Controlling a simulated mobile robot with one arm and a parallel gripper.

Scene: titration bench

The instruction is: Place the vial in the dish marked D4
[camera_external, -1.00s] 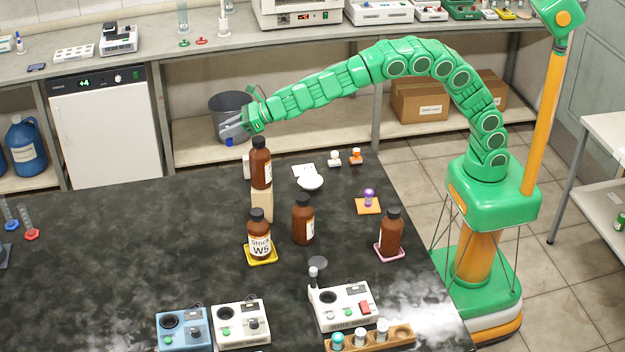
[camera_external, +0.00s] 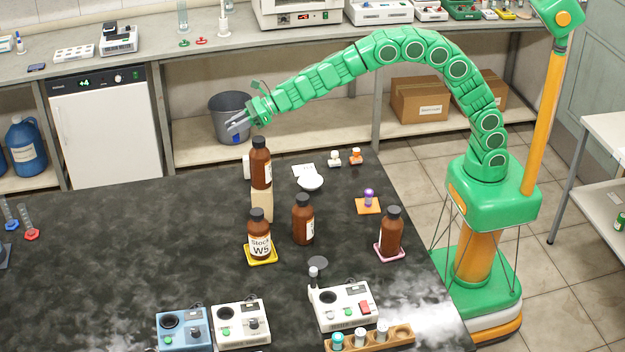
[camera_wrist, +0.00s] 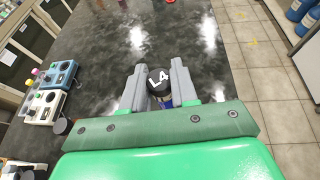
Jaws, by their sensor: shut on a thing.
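My gripper (camera_external: 238,123) is held up beyond the far edge of the dark bench, left of a tall brown bottle. In the wrist view its two grey fingers (camera_wrist: 159,78) are shut on a vial (camera_wrist: 158,82) with a black cap lettered L4. A little blue shows below the cap; the rest of the vial is hidden. A small white dish (camera_external: 311,183) stands near the far edge of the bench beside a white card (camera_external: 303,170). I cannot read D4 on either.
A brown bottle (camera_external: 261,163) stands on a pale block (camera_external: 262,206) near my gripper. More brown bottles (camera_external: 303,220) stand nearer the camera, one on a yellow mat (camera_external: 260,254), another on a pink mat (camera_external: 389,252). The left of the bench (camera_external: 130,235) is mostly clear.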

